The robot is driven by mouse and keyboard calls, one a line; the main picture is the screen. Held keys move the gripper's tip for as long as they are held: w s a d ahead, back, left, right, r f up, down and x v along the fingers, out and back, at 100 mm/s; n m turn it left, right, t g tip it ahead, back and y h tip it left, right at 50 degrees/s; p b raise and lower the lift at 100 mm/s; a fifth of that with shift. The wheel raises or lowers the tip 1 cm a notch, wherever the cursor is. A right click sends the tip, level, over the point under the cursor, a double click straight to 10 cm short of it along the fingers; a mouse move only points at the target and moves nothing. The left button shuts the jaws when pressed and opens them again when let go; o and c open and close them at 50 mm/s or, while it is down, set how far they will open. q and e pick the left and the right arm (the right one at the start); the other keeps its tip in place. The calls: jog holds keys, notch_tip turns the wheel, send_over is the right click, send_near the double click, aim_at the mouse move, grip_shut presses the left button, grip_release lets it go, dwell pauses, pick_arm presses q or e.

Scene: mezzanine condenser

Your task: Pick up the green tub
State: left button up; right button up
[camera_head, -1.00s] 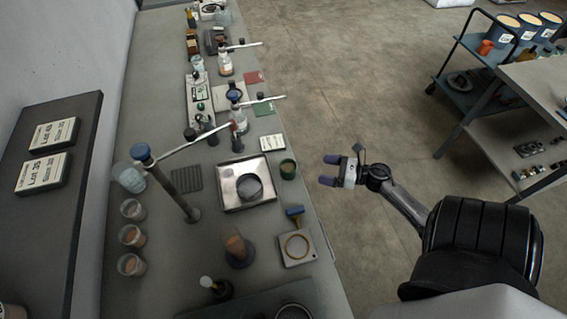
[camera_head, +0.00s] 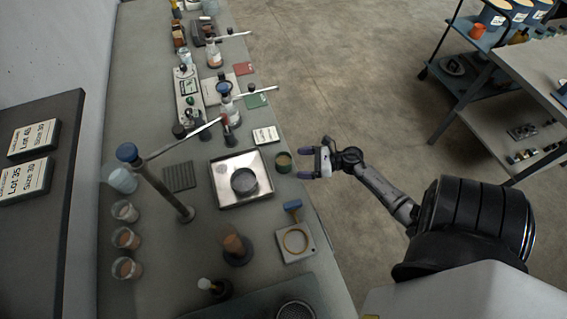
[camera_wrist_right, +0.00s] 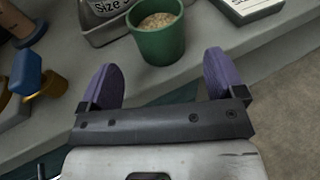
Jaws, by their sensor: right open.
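The green tub (camera_head: 284,162) stands upright near the right edge of the long grey bench, beside the metal tray. In the right wrist view the tub (camera_wrist_right: 158,36) is open at the top and holds a pale grainy filling. My right gripper (camera_head: 304,162) is open, just off the bench edge to the right of the tub. In the right wrist view its two purple fingers (camera_wrist_right: 162,82) point toward the tub, which lies ahead of and between them, apart from both. My left gripper is not in view.
A metal tray (camera_head: 219,188) with a dark round dish lies left of the tub, a white label card (camera_head: 265,135) behind it. A blue-handled tool (camera_head: 292,206) and a square plate with a ring (camera_head: 296,258) lie nearer. Open floor is to the right.

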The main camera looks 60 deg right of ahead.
aim_at(284, 163)
jog(key=shift+x, duration=2.7)
jog(key=c, duration=1)
jog(key=shift+o, duration=0.2)
jog(key=shift+r, duration=0.15)
